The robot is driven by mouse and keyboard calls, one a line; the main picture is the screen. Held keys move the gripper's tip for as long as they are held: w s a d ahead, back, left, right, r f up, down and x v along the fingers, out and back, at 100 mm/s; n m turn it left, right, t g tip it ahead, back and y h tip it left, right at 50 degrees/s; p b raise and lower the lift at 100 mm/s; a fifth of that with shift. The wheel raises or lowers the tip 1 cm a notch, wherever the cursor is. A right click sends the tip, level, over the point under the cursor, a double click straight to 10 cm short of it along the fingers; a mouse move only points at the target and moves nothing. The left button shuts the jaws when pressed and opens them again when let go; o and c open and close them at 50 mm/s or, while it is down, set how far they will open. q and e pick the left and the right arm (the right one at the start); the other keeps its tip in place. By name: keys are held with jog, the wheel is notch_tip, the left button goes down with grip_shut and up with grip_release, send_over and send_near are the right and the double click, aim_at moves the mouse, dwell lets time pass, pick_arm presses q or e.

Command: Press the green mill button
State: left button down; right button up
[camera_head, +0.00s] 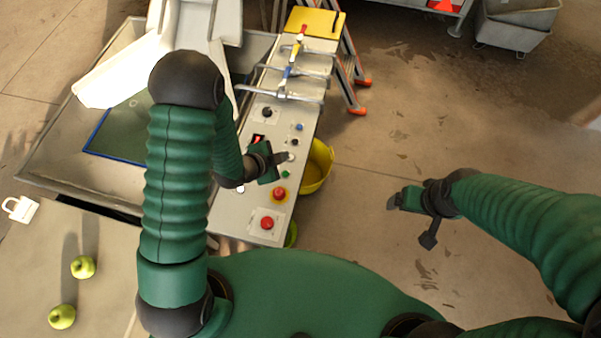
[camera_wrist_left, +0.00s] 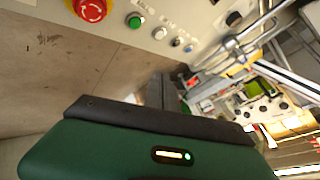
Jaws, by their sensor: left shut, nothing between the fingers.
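The small green button (camera_head: 286,174) sits on the grey control panel (camera_head: 258,187), just above the yellow-ringed red stop button (camera_head: 279,194). In the left wrist view the green button (camera_wrist_left: 135,20) lies at the top, between the red stop button (camera_wrist_left: 92,9) and a white button (camera_wrist_left: 160,33). My left gripper (camera_head: 286,157) is shut and empty, over the panel slightly above the green button in the picture. I cannot tell whether it touches the panel.
Another red button (camera_head: 267,223) is at the panel's near end. Levers and metal handles (camera_head: 290,74) stand at its far end. A yellow bucket (camera_head: 318,166) is right of the panel. Two green apples (camera_head: 82,267) lie on the table at the left. Floor at the right is open.

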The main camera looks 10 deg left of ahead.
pick_arm(q)
jog(key=b, duration=0.4)
send_over(284, 176)
jog(key=f, duration=0.5)
jog(key=shift+d+f, duration=0.1)
jog(key=shift+d, duration=0.15)
jog(key=f+b, duration=0.3)
jog(key=shift+w+a+f, duration=0.1)
jog(key=shift+a+f, duration=0.15)
jog(key=shift+a, duration=0.1)
jog(key=shift+a+f, duration=0.2)
jog(key=shift+f, duration=0.1)
pick_arm(e)
notch_tip(284, 176, down, 7)
jog(key=a, duration=0.1)
jog(key=shift+a, duration=0.2)
pick_arm(q)
jog(key=shift+d+r, duration=0.1)
jog(key=shift+d, duration=0.05)
pick_arm(e)
jog(key=shift+d, duration=0.1)
pick_arm(q)
jog(key=shift+d, duration=0.2)
pick_arm(e)
jog(key=shift+s+d, duration=0.1)
jog(key=shift+d, duration=0.15)
